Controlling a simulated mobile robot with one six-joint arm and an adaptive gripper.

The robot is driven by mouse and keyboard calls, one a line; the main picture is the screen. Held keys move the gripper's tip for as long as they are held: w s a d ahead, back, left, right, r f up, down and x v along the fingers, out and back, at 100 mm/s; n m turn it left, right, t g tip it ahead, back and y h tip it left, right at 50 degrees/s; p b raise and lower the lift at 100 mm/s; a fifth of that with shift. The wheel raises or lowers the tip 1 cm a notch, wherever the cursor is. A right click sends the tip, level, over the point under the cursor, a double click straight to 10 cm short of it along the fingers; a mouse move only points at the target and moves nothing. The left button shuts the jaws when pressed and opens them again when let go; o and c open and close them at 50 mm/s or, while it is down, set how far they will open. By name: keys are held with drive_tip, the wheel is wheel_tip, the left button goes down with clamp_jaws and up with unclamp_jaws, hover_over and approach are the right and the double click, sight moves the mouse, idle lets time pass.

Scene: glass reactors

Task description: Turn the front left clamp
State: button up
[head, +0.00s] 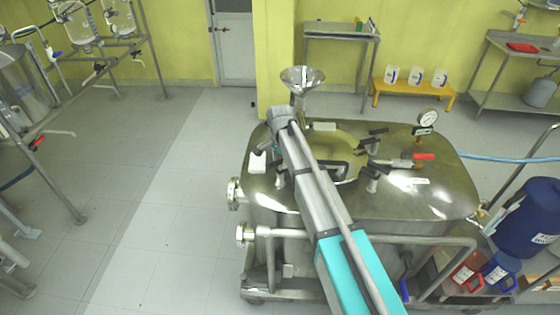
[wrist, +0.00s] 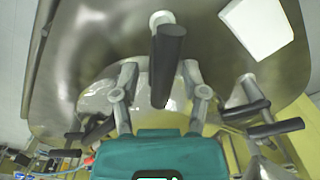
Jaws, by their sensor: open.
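The steel tank (head: 455,190) stands in the middle of the head view, with a shiny round lid and black-handled clamps on top. My arm crosses over it from the lower right, and I cannot make out my gripper there. In the wrist view my gripper (wrist: 160,78) is open, its two grey fingers apart. A clamp's black handle (wrist: 166,65) stands between and beyond the fingers, its far end on a pale round post. I cannot tell whether a finger touches it. Other black clamp handles (wrist: 276,128) show at right and lower left.
A white block (wrist: 256,25) sits near the handle on the tank top. A steel funnel (head: 302,78), a pressure gauge (head: 427,117) and a red-handled valve (head: 424,156) rise from the tank.

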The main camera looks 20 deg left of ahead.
sight(280, 161)
wheel_tip(280, 161, up, 12)
drive_tip(key=p, duration=1.1)
drive_tip(key=shift+p, duration=0.35)
idle(0.5)
idle(0.7)
drive_tip(key=s+d+f+n+b, duration=0.2)
drive_tip(key=s+d, duration=0.1)
drive_tip(key=d, duration=0.9)
drive_tip(key=s+d+f+n+b, duration=0.1)
drive_tip(key=s+d, duration=0.1)
drive_tip(key=d, duration=1)
drive_tip(key=s+d+f+n+b, duration=0.1)
drive_tip(key=s+d, duration=0.5)
drive_tip(key=d, duration=0.3)
drive_tip(key=s+d+f+n+b, duration=0.1)
drive_tip(key=s+d+n, duration=0.1)
drive_tip(key=s+d, duration=0.4)
drive_tip(key=d, duration=0.3)
drive_tip(key=shift+f+b, duration=0.3)
drive_tip(key=shift+b, duration=0.05)
